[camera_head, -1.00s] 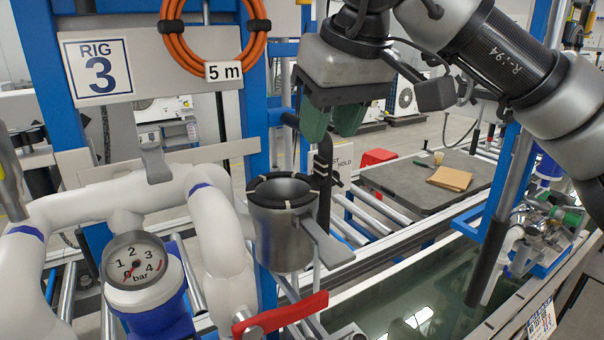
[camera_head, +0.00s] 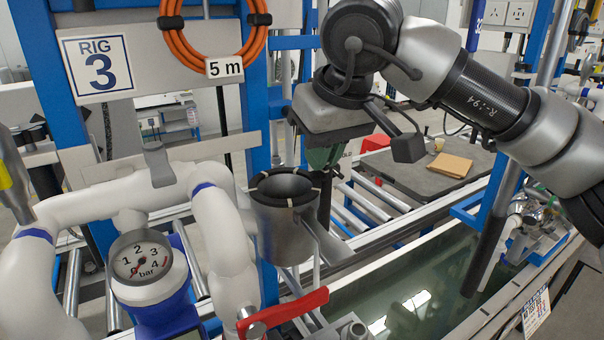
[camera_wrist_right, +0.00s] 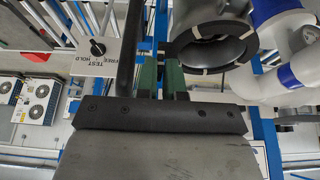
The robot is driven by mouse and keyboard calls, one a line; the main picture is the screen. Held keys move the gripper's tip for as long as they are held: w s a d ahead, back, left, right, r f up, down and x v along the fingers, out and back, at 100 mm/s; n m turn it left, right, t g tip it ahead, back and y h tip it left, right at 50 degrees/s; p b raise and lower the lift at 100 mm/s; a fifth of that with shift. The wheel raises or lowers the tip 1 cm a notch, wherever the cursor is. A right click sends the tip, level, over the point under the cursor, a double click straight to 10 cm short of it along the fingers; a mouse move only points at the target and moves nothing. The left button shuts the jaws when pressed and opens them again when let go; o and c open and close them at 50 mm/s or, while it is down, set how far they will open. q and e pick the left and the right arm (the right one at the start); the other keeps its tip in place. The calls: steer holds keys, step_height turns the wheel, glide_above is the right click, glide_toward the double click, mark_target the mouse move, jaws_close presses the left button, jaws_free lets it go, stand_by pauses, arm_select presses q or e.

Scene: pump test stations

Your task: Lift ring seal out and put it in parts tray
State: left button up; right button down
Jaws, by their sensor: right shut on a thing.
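The ring seal (camera_head: 263,203) is a black ring with pale marks around the mouth of a grey metal cup-shaped housing (camera_head: 287,235). In the right wrist view the gripper (camera_wrist_right: 164,70) is shut at the edge of the ring; the exact contact is hard to see. I cannot make out the parts tray for certain. My left gripper is not in view.
White pipes (camera_head: 110,195) and a pressure gauge (camera_head: 143,257) stand left of the housing. A red lever (camera_head: 285,312) is below it. A water tank (camera_head: 410,285) is at the right. A grey bench top (camera_head: 405,180) holds brown card (camera_head: 449,164).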

steer(key=shift+r, duration=0.15)
steer(key=shift+r+p, duration=0.25)
steer(key=shift+p, duration=0.15)
step_height(320, 180, up, 4)
steer(key=p, duration=0.3)
steer(key=shift+f, duration=0.25)
steer(key=w+d+r+p, duration=0.3)
steer(key=d+r+p, duration=0.25)
steer(key=d, duration=0.45)
step_height(320, 180, up, 11)
steer(key=d, duration=0.1)
steer(key=shift+b, duration=0.3)
stand_by(0.3)
steer(key=shift+d+r, duration=0.1)
